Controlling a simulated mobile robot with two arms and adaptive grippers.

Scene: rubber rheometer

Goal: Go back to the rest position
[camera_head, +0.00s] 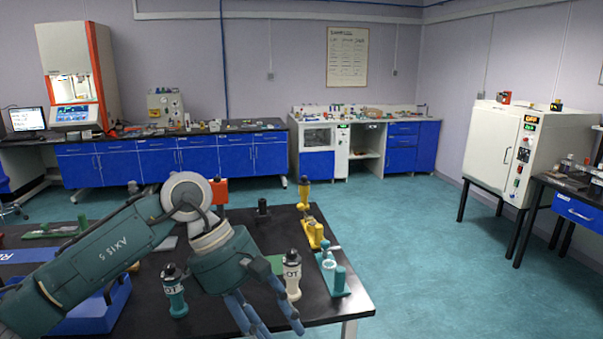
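My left arm comes in from the left over the black-topped table (345,290). Its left gripper (279,328) hangs downward near the table's front edge, with its blue fingers spread apart and nothing visible between them. A dark green bottle-like piece (174,291) stands left of the gripper. A white one with a black top (292,275) stands close to its right; I cannot tell whether they touch. My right gripper is not in view.
A yellow piece (313,232) and a green-based fixture (335,279) stand along the table's right side. A blue bin (95,312) is partly hidden behind my arm. Open floor (430,240) lies right of the table. A white oven (525,150) stands at the right wall.

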